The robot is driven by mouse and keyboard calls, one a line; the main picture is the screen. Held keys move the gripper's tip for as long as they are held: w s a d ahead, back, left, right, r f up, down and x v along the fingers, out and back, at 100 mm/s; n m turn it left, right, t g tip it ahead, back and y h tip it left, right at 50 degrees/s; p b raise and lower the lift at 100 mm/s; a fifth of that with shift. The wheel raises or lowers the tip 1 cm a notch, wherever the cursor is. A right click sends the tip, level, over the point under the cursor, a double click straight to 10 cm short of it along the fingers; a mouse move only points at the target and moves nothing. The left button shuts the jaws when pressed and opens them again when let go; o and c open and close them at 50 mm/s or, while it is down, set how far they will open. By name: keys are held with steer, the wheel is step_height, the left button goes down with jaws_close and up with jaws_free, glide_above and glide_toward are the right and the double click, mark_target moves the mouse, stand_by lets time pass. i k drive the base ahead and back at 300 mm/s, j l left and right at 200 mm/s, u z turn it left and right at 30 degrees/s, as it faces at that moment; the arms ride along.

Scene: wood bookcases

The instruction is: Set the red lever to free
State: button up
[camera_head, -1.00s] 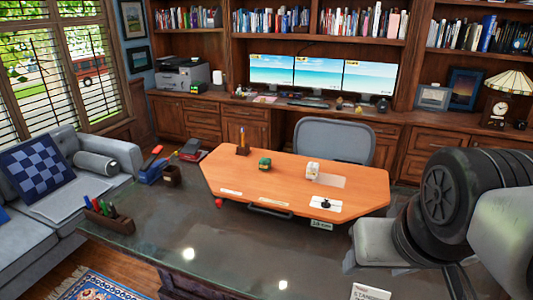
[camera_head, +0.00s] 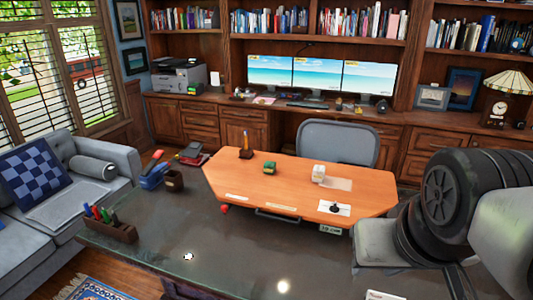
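A small red knob (camera_head: 224,209), which may be the end of the red lever, shows at the front left edge of an orange-brown board (camera_head: 290,187) on the dark desk. Its shaft and setting are too small to read. A black handle or bar (camera_head: 277,217) runs along the board's front edge. A small black part on a white plate (camera_head: 334,208) sits at the board's front right. My arm fills the right side of the view, apart from the red knob. My gripper's fingers are not visible.
On the board are a green block (camera_head: 269,167), a white block (camera_head: 318,173) and a pen holder (camera_head: 246,153). A pen tray (camera_head: 110,224) and a dark cup (camera_head: 173,180) stand on the desk's left. The desk's front middle (camera_head: 225,245) is clear. A grey chair (camera_head: 338,143) stands behind.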

mark_target(225, 209)
steer(key=i+j+z, duration=0.1)
steer(key=j, duration=0.45)
steer(key=i+j+z, duration=0.1)
steer(key=j, duration=0.45)
steer(key=i+j+z, duration=0.1)
steer(key=j, duration=0.5)
steer(key=i+j+z, duration=0.1)
steer(key=j, duration=0.5)
steer(key=i+j, duration=0.15)
steer(key=j, duration=0.45)
steer(key=i+z, duration=0.05)
